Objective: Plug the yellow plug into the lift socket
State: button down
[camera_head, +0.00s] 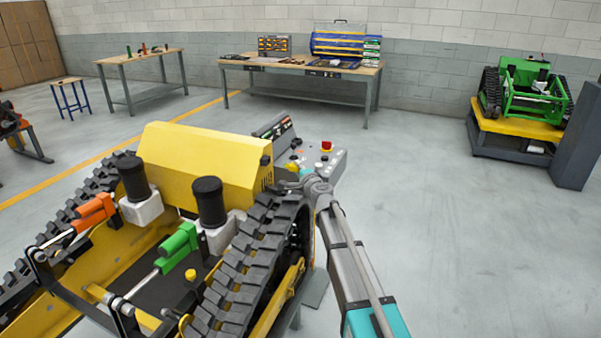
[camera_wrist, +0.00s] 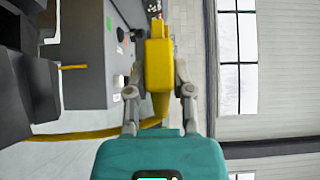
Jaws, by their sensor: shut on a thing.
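The yellow plug (camera_wrist: 158,72) is held between the two grey fingers of my gripper (camera_wrist: 159,60) in the wrist view. Its metal tip (camera_wrist: 154,9) points to the top of the picture, away from the palm. A yellow cable (camera_wrist: 90,135) runs from behind it to the left. The plug is beside the grey box panel (camera_wrist: 85,65) and appears apart from it. In the head view my gripper (camera_head: 312,183) is at the near side of the grey control box (camera_head: 338,160), behind the right track. I cannot tell which opening is the lift socket.
The yellow tracked carrier (camera_head: 205,160) fills the left foreground, with a black track (camera_head: 250,265) close to my arm. A red stop button (camera_head: 327,146) stands on the control box. Workbenches (camera_head: 300,67) and a green carrier (camera_head: 530,85) are farther back.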

dwell(0.4)
jog(key=shift+w+a, duration=0.1)
jog(key=shift+w+a, duration=0.25)
jog(key=shift+a, duration=0.3)
jog(key=shift+w+a, duration=0.25)
jog(key=shift+a, duration=0.45)
jog(key=shift+w+a, duration=0.25)
jog(key=shift+a, duration=0.4)
jog(key=shift+w+a, duration=0.25)
jog(key=shift+a, duration=0.45)
jog(key=shift+w+a, duration=0.25)
jog(key=shift+a, duration=0.4)
jog(key=shift+w+a, duration=0.2)
jog(key=shift+a, duration=0.45)
dwell(2.0)
jog(key=shift+c, duration=2.1)
grip_release()
jog(key=shift+s, duration=0.1)
jog(key=v, duration=1.2)
